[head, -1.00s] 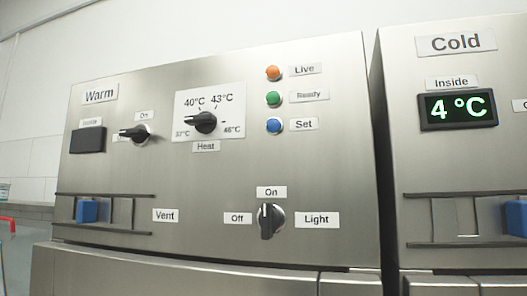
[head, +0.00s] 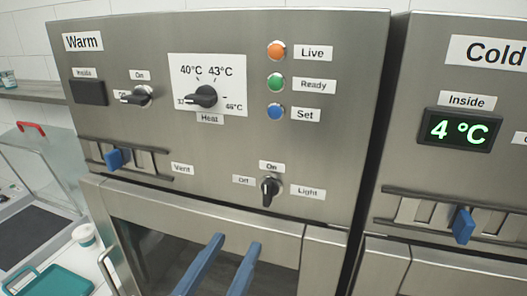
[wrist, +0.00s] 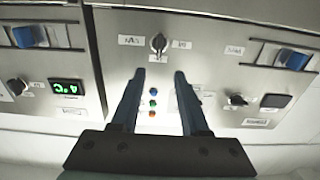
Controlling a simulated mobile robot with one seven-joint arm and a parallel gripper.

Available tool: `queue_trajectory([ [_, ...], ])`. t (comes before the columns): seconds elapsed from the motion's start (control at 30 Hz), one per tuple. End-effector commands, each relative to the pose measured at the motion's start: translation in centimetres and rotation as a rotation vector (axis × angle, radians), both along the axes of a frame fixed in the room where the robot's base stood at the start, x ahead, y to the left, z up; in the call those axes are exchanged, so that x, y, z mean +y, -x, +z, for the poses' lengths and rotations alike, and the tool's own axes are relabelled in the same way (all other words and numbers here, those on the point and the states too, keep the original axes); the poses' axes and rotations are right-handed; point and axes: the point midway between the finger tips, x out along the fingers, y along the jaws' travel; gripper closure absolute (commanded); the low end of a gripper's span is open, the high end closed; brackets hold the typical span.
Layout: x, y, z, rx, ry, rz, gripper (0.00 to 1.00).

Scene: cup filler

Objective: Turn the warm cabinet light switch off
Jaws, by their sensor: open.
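The warm cabinet's light switch (head: 270,191) is a black rotary knob between the Off, On and Light labels. Its handle stands roughly upright, towards the On label (head: 271,166) above it; the Off label (head: 243,180) is at its left. My gripper (head: 237,243) shows as two blue fingers, open and empty, below the switch in the head view and apart from it. In the upside-down wrist view, the switch (wrist: 158,43) lies beyond the gap between the fingertips (wrist: 159,74). Nothing hides the switch.
The warm panel also has a power knob (head: 137,96), a heat dial (head: 205,97), three coloured lights beside Live, Ready and Set, and a blue vent slider (head: 119,159). The cold cabinet (head: 470,140) stands at the right. A teal tray (head: 60,283) lies at lower left.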

Motion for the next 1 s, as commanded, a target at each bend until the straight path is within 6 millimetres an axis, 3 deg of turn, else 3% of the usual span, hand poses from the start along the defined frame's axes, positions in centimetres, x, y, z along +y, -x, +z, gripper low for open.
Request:
queue_trajectory([
  [0.2,-0.1,0.0,0.3,0.01,0.0,-0.011,0.55],
  [0.47,-0.8,-2.0,-0.1,0.005,-0.002,-0.012,0.55],
  [0.8,-3.0,-8.6,0.8,0.013,0.003,-0.013,0.55],
  [1.0,-3.8,-11.2,0.6,0.011,0.002,-0.011,0.55],
])
